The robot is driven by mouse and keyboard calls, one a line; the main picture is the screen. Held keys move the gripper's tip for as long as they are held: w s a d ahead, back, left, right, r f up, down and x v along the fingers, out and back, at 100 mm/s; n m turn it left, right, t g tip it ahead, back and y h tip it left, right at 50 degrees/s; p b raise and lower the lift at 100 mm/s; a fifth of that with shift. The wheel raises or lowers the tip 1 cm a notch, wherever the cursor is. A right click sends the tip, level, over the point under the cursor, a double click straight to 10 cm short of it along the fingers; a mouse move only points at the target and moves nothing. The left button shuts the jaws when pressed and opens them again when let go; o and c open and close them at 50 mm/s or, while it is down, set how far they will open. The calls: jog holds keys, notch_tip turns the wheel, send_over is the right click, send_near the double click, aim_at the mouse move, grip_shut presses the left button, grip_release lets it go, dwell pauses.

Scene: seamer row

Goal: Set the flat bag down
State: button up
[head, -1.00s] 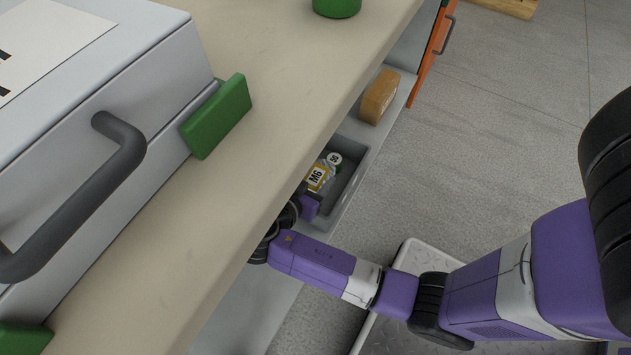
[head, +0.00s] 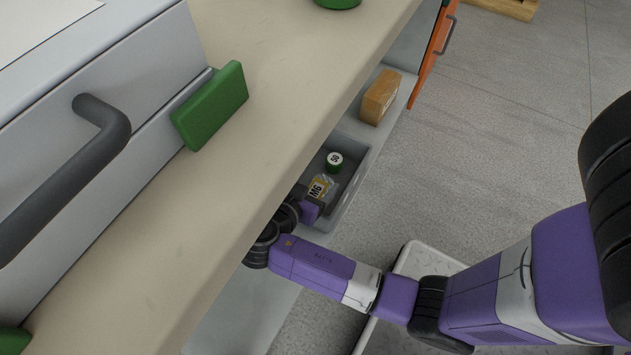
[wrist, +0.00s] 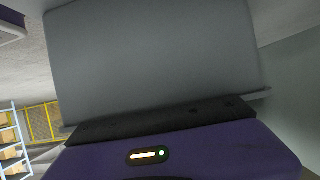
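The flat bag (head: 322,189) is small and clear, with a yellow and white label reading M6. In the head view it is at the near end of a grey bin (head: 352,193), below the bench top. My gripper (head: 312,207) reaches in under the bench edge, right against the near side of the bag. Its fingers are hidden, so I cannot tell whether it grips the bag. In the wrist view a plain grey surface (wrist: 155,60) fills the space beyond my purple gripper body, and the bag cannot be made out.
A green round container with a white 50 lid (head: 334,162) stands in the bin beyond the bag. A brown box (head: 380,97) sits on the grey shelf past the bin. The bench top (head: 270,90) overhangs my arm.

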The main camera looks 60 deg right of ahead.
jog(key=shift+r, duration=0.15)
jog(key=shift+r+p, duration=0.25)
jog(key=shift+p, duration=0.05)
jog(key=p+v, duration=0.4)
jog(key=v, duration=0.8)
jog(key=shift+r, duration=0.2)
